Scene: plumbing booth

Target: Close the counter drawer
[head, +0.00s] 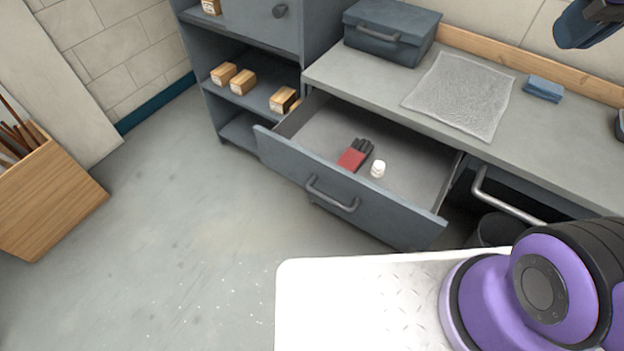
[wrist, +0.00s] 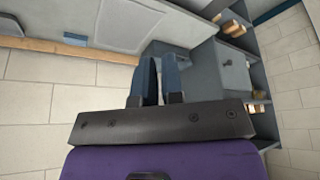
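The counter drawer (head: 340,195) is pulled well out below the counter in the head view. My gripper shows partly at the top right of the head view (head: 578,26), above the counter and well away from the drawer. In the wrist view, its two blue fingers (wrist: 160,78) stand apart with nothing visible between them. The drawer cannot be made out in the wrist view.
The counter (head: 540,140) carries a blue-grey toolbox (head: 391,32), a textured mat (head: 460,95) and a blue sponge-like block (head: 543,89). Shelves (head: 250,95) hold small boxes. A dark bin (head: 492,230) stands below the counter. The floor (head: 190,240) left of the drawer is clear.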

